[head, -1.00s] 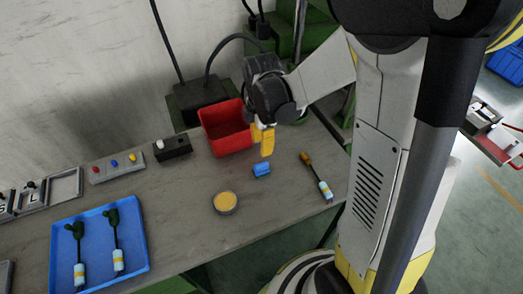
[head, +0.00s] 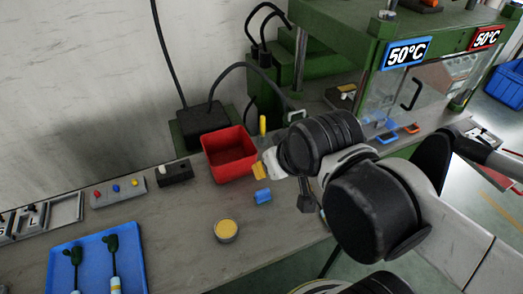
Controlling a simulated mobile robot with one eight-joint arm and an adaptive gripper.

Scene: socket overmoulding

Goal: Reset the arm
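My arm reaches in from the right of the head view. My gripper (head: 261,148) is at the end of the dark wrist, beside the red bin's right side. Its two yellow fingertips stand apart, one above the other, with nothing seen between them. The inner part of the gripper is partly hidden by the wrist.
The red bin (head: 229,155), a blue block (head: 262,196) and a round tin with yellow content (head: 226,231) are on the bench (head: 180,228). A blue tray (head: 135,262) holds two green-topped cables. A green press with 50°C signs (head: 407,52) stands behind my arm.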

